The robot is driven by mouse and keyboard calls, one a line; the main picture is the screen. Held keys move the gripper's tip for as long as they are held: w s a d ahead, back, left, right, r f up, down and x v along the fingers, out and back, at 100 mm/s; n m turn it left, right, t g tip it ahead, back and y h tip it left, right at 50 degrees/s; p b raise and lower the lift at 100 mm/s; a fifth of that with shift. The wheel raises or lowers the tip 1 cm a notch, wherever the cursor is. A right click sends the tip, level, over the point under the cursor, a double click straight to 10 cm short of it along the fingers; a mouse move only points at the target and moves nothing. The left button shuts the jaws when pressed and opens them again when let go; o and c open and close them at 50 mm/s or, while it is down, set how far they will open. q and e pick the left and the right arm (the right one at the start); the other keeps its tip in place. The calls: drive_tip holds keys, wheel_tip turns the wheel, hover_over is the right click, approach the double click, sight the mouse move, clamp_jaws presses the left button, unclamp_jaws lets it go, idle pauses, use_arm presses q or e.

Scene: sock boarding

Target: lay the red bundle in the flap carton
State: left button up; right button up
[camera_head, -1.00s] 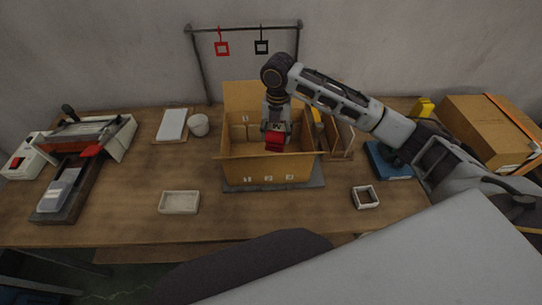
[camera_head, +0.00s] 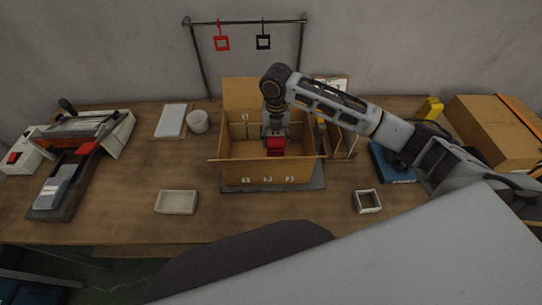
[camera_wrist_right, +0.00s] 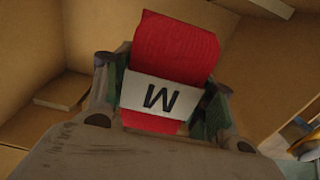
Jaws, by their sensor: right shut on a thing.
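The red bundle (camera_wrist_right: 177,48) has a white band marked with a letter, which looks like an M upside down in the right wrist view. My right gripper (camera_wrist_right: 163,105) is shut on it, with a finger at each side of the band. In the head view the red bundle (camera_head: 276,147) is inside the open flap carton (camera_head: 265,172), below the rim. My right gripper (camera_head: 275,137) points down into the carton from above. Whether the bundle touches the carton floor cannot be told. My left gripper is not in view.
A press-like device (camera_head: 85,140) stands far left. The front table is mostly clear.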

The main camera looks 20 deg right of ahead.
drive_tip(key=shift+f, duration=2.75)
drive_tip(key=shift+f+p, duration=0.35)
drive_tip(key=shift+f, duration=1.5)
drive_tip(key=shift+f, duration=0.15)
drive_tip(key=o, duration=1.2)
drive_tip(key=shift+s, duration=0.1)
drive_tip(key=shift+c, duration=0.2)
drive_tip(key=shift+r+b, duration=0.55)
drive_tip(key=shift+r, duration=5.6)
